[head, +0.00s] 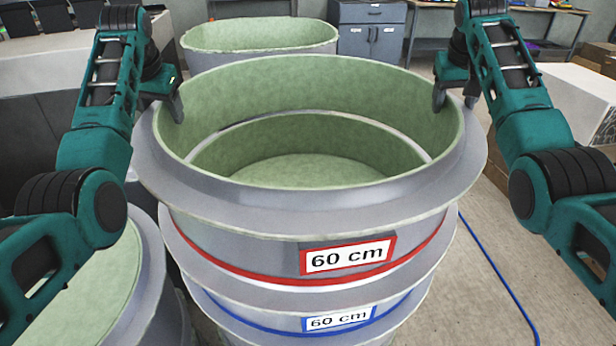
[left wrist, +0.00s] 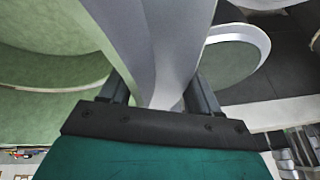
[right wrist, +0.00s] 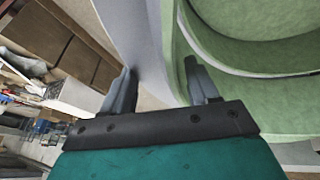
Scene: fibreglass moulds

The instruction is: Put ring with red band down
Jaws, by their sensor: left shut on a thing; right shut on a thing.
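The ring with the red band (head: 300,222) is a large grey ring with a pale green inside and a red-framed "60 cm" label. It is upright, directly above a ring with a blue band (head: 290,318) that has a blue-framed "60 cm" label. I cannot tell whether the two touch. My left gripper (head: 176,104) is shut on the left rim of the red-banded ring; its wall (left wrist: 160,50) runs between the fingers in the left wrist view. My right gripper (head: 455,98) is shut on the right rim, with the wall (right wrist: 150,50) between its fingers.
Another grey and green mould (head: 150,290) stands at the lower left, close to the stack. A further mould (head: 260,35) stands behind. A blue cable (head: 500,275) lies on the floor at right. A grey cabinet (head: 370,40) and a workbench are at the back.

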